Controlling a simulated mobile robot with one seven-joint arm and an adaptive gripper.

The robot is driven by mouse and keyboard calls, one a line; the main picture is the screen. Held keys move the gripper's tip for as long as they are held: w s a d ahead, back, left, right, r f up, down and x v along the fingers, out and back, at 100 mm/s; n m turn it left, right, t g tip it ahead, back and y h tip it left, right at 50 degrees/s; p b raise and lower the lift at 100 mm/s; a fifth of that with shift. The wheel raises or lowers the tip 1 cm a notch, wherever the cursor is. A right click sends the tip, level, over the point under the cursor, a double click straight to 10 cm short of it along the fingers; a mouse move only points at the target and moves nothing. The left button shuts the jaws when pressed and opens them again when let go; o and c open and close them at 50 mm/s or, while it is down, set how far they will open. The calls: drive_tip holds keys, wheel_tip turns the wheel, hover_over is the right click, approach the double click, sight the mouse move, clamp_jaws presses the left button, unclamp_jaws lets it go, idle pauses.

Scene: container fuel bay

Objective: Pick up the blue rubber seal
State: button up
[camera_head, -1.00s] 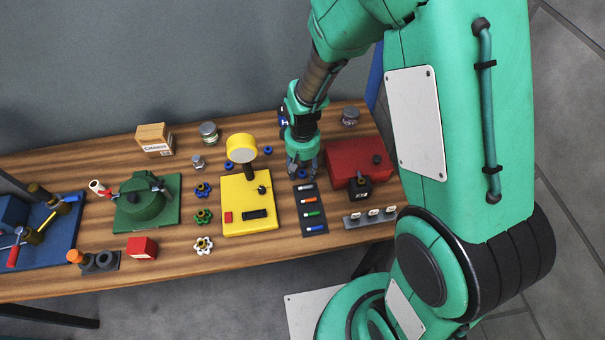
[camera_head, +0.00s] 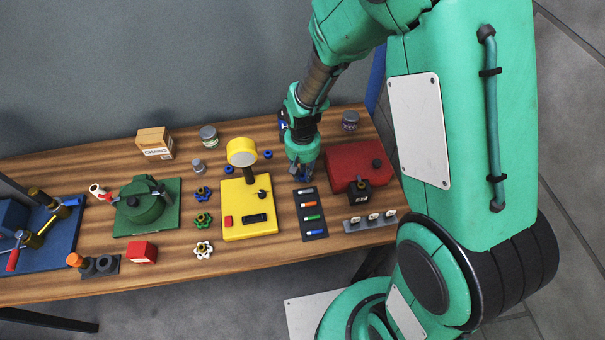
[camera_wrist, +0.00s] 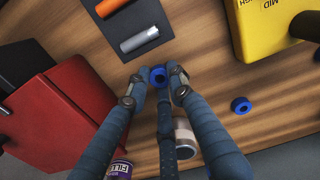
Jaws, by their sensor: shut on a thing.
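A small blue rubber seal (camera_wrist: 158,76) sits between my fingertips in the wrist view, a ring with a dark hole. My gripper (camera_wrist: 160,80) is shut on it. In the head view my gripper (camera_head: 303,176) is low at the table, between the yellow box and the red box, and its fingers mostly hide the seal. Another blue seal (camera_wrist: 240,105) lies apart on the wood in the wrist view. In the head view two loose blue seals, one nearer (camera_head: 229,170) and one farther (camera_head: 268,154), lie by the yellow box.
The red box (camera_head: 350,160) stands close on the right of my gripper. A dark tray with coloured pieces (camera_head: 312,222) lies just in front. The yellow box (camera_head: 240,222) stands to the left. Jars (camera_head: 209,135) and a cardboard box (camera_head: 153,141) stand at the back.

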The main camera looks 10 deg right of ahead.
sight(302, 176)
drive_tip(key=shift+r, duration=0.45)
wheel_tip(302, 176, up, 2)
drive_tip(key=shift+r+p, duration=0.15)
drive_tip(key=shift+p, duration=0.2)
drive_tip(key=s+d, duration=0.1)
drive_tip(key=s, duration=0.4)
drive_tip(key=s+d, duration=0.1)
drive_tip(key=s, duration=0.4)
drive_tip(key=s+d+r+p, duration=0.1)
drive_tip(key=s, duration=0.4)
drive_tip(key=shift+s, duration=0.4)
drive_tip(key=shift+r, duration=0.15)
